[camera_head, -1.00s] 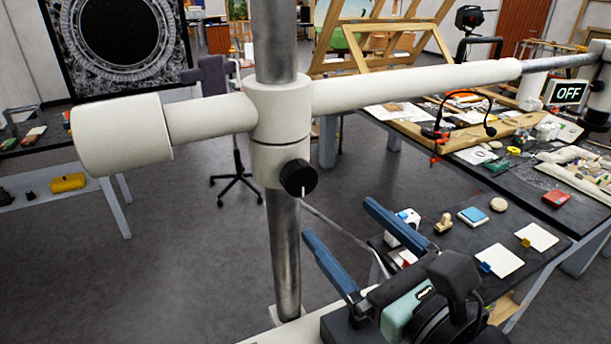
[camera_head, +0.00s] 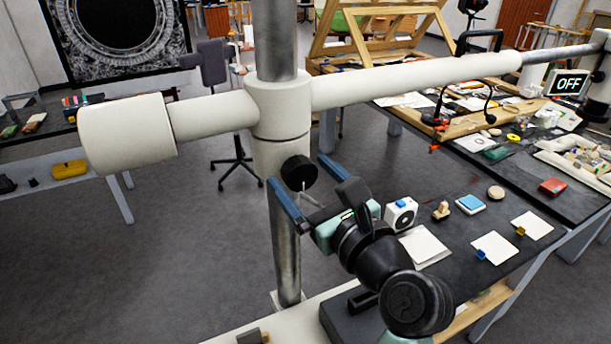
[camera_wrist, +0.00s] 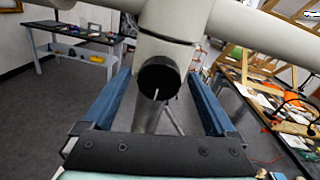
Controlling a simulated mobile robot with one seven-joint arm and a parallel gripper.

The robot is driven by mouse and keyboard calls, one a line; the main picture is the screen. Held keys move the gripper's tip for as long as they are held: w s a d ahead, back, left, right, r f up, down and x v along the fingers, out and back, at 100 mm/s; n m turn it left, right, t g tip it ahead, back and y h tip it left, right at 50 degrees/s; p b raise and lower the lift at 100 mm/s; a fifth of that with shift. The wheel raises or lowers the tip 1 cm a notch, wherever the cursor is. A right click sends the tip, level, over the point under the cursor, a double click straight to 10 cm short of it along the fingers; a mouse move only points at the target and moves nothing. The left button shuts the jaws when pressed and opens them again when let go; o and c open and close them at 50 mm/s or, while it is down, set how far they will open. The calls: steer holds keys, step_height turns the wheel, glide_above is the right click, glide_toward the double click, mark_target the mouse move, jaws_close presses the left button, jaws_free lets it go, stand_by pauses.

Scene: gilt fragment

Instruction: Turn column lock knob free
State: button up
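The column lock knob (camera_head: 299,173) is a black round knob on the white collar (camera_head: 279,112) around the metal column (camera_head: 286,245). In the wrist view the knob (camera_wrist: 158,78) faces me, with a thin pale mark or pin at its centre. My gripper (camera_head: 297,180) has two blue fingers spread wide open. In the wrist view the fingers (camera_wrist: 158,88) lie left and right of the knob with clear gaps. The knob appears near the fingertips, between them; I cannot tell the exact depth. I see nothing held.
A white horizontal boom (camera_head: 420,80) runs right from the collar, and a thick white cylinder (camera_head: 127,134) is at its left end. A dark table (camera_head: 455,255) with cards and small blocks stands right of my arm. A sign reading OFF (camera_head: 567,84) stands at right.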

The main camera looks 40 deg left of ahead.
steer(key=c, duration=1.3)
steer(key=shift+o, duration=0.2)
steer(key=shift+n, duration=0.3)
steer(key=n, duration=0.4)
steer(key=shift+p, duration=0.35)
steer(key=n+b, duration=0.1)
steer(key=n, duration=0.4)
steer(key=shift+f+n+h, duration=0.1)
steer(key=shift+n+h, duration=0.2)
steer(key=n+b, duration=0.2)
steer(key=n, duration=0.3)
steer(key=shift+s+b, duration=0.1)
steer(key=shift+b, duration=0.2)
steer(key=shift+n+t+b, duration=0.3)
steer(key=shift+n+b, duration=0.85)
steer(key=shift+n, duration=0.95)
